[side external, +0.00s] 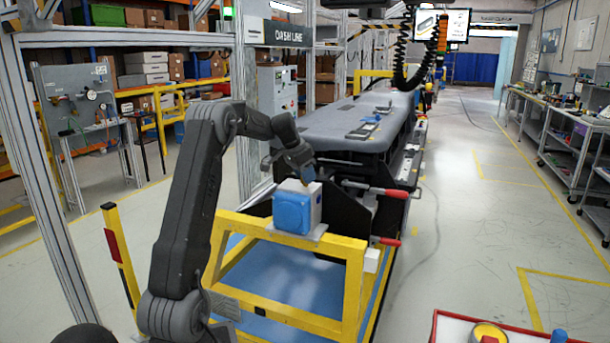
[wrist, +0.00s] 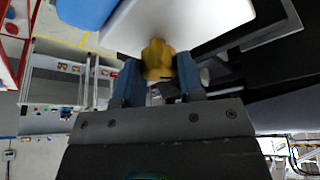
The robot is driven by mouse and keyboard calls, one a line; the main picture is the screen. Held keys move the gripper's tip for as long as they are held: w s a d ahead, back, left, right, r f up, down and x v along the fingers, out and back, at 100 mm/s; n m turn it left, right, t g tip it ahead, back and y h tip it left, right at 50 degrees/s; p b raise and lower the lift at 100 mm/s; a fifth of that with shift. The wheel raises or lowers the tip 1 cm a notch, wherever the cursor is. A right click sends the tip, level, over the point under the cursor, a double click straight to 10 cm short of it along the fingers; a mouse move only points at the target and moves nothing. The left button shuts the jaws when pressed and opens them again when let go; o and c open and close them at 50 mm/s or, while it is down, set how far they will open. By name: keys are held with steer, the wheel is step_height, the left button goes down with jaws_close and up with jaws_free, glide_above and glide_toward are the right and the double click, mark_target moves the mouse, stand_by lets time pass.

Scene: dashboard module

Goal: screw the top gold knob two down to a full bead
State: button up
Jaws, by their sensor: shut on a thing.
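The gold knob (wrist: 157,58) shows in the wrist view, between the two blue fingers of my gripper (wrist: 158,78). My gripper is shut on it. The knob sits against the face of a white box-shaped module (wrist: 215,18). In the side external view the white module (side external: 317,206) has a blue face (side external: 293,212) and stands on the yellow frame. There my gripper (side external: 306,178) reaches down to the module's top, and a speck of gold shows at its tip. The knob's thread and seating are hidden, and no bead can be made out.
The yellow frame (side external: 275,235) carries the module. Red-handled clamps (side external: 388,192) stand just right of it. The long grey dashboard (side external: 350,130) lies behind. A red-edged tray (side external: 450,325) is at the lower right. The floor aisle on the right is clear.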

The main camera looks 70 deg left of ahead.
steer(key=o, duration=0.9)
steer(key=v, duration=1.4)
steer(key=shift+f, duration=0.1)
steer(key=shift+d, duration=0.1)
steer(key=d+m, duration=0.1)
steer(key=d, duration=2.9)
steer(key=shift+m+t+h, duration=0.3)
steer(key=shift+m+t, duration=0.1)
steer(key=shift+t, duration=0.2)
steer(key=s+d+f, duration=0.3)
steer(key=s+d, duration=0.1)
steer(key=s+d+f, duration=0.3)
steer(key=s+d, duration=0.1)
steer(key=d, duration=0.1)
steer(key=s+d+f, duration=0.3)
steer(key=s+d, duration=0.2)
steer(key=shift+d+f, duration=0.1)
steer(key=shift+d, duration=0.05)
